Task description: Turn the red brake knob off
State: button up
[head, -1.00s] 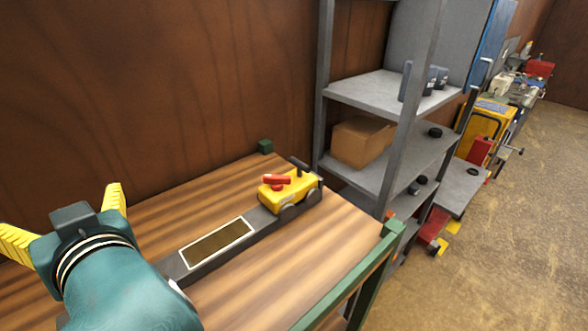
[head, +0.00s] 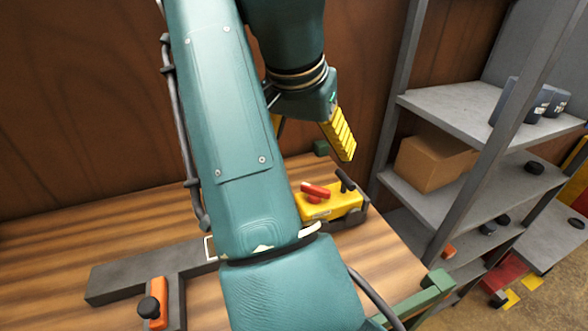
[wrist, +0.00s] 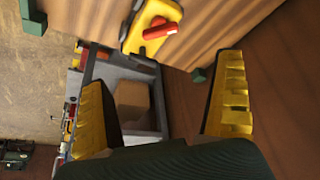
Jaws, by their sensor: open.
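The red brake knob (head: 315,190) is a short red bar on top of a small yellow unit (head: 340,205) at the right end of the wooden bench. In the wrist view the red knob (wrist: 160,30) shows at the top middle on the yellow unit (wrist: 150,14). My gripper (head: 312,138) is above and behind the knob, apart from it. In the wrist view its yellow fingers (wrist: 165,95) are spread with nothing between them. My arm hides the middle of the bench and part of the grey rail in the head view.
The wooden bench (head: 60,235) carries a grey rail (head: 120,277) and an orange handle with a black ball (head: 155,303). A grey shelf rack (head: 465,110) with a cardboard box (head: 432,163) stands right. A brown wall is behind. Green posts (head: 430,292) mark the bench's right corner.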

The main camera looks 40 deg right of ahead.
aim_at(316, 187)
jog(key=p+x, duration=0.1)
jog(key=x, duration=1.4)
jog(key=shift+w+p, duration=0.1)
jog(key=shift+p, duration=0.2)
jog(key=c, duration=1.2)
jog(key=shift+n, duration=0.4)
jog(key=n+t+y, duration=0.1)
jog(key=n, duration=0.2)
jog(key=shift+r+n+t, duration=0.1)
jog(key=shift+n+t, duration=0.2)
jog(key=n, duration=0.2)
jog(key=n+y, duration=0.1)
jog(key=n, duration=0.1)
jog(key=shift+n+t+y, duration=0.3)
jog(key=shift+t, duration=0.1)
jog(key=n+y, duration=0.1)
jog(key=n, duration=0.3)
jog(key=shift+n+y, duration=0.3)
jog(key=shift+y, duration=0.1)
jog(key=shift+n+y, duration=0.8)
jog(key=shift+n, duration=1.4)
